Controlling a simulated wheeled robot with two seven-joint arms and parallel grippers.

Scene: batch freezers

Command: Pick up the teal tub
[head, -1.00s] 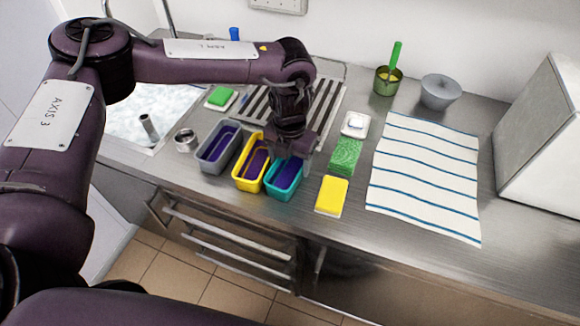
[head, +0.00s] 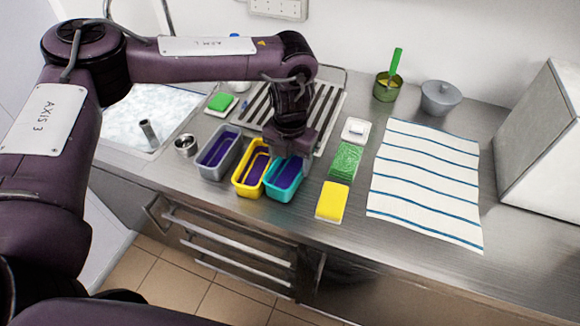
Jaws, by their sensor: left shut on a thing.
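The teal tub (head: 283,193) stands at the right end of a row of tubs near the front of the steel counter, with dark purple contents. My left gripper (head: 284,156) points down over its far end and is shut on it. The fingertips are partly hidden by the gripper body and the far rim. I cannot tell whether the tub is clear of the counter. My right gripper is not in view.
A yellow tub (head: 247,189) stands close on the left, with a grey tub (head: 213,173) beyond it. A yellow block (head: 332,202), a green sponge (head: 345,161) and a striped towel (head: 426,184) lie to the right. A ribbed drainer (head: 325,110) is behind.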

